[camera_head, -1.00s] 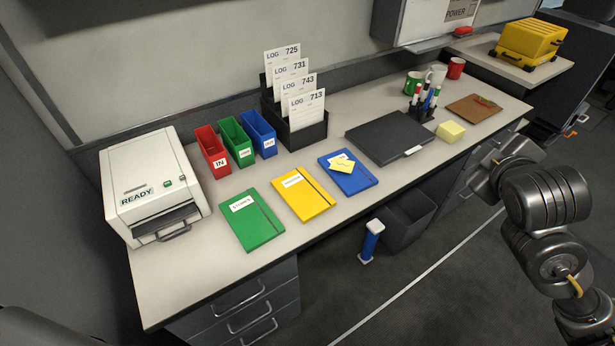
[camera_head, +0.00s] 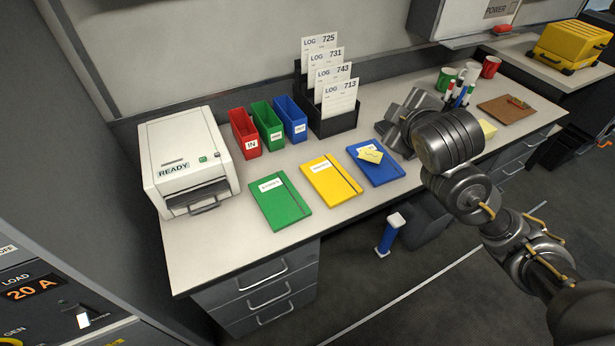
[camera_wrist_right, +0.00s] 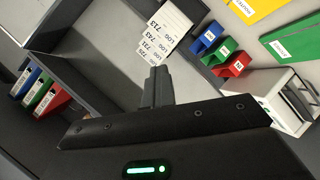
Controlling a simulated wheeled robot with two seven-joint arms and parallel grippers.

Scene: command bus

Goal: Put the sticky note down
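A yellow sticky note (camera_head: 370,155) lies on the upper part of the blue notebook (camera_head: 384,174), overlapping its white label. The sticky note is not seen in that view. A yellow block of notes (camera_head: 488,128) is partly hidden behind my right arm. My left gripper is not in view.
Yellow (camera_head: 331,181) and green (camera_head: 281,201) notebooks lie left of the blue one. Red, green and blue bins (camera_head: 291,119), a log card rack (camera_head: 334,122) and a printer (camera_head: 187,160) stand behind. A pen holder and mugs (camera_head: 490,67) stand at the right.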

